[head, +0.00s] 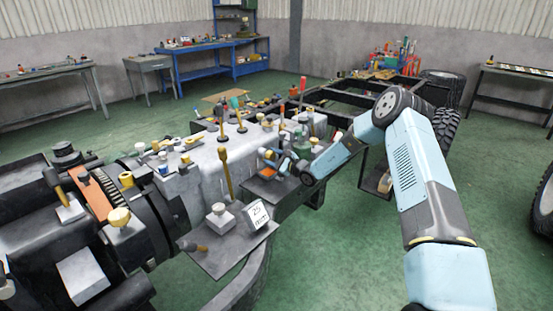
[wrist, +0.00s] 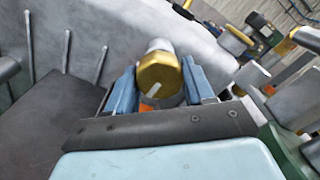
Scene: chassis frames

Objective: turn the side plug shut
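In the wrist view, a plug with a gold-yellow head and a pale line on its face (wrist: 158,78) sticks out from a grey metal casing (wrist: 100,38). It looks like the side plug. My gripper (wrist: 160,82) has one blue finger on each side of the head. The head fills nearly the whole gap, and the fingers look closed on it. In the head view, my gripper (head: 274,160) is at the side of the grey casing (head: 212,166); the plug is hard to make out there.
Several gold-capped levers and knobs, including an upright lever (head: 225,172), stand close around my gripper. My arm passes near the black chassis frame (head: 345,95). Green floor at the right is partly open.

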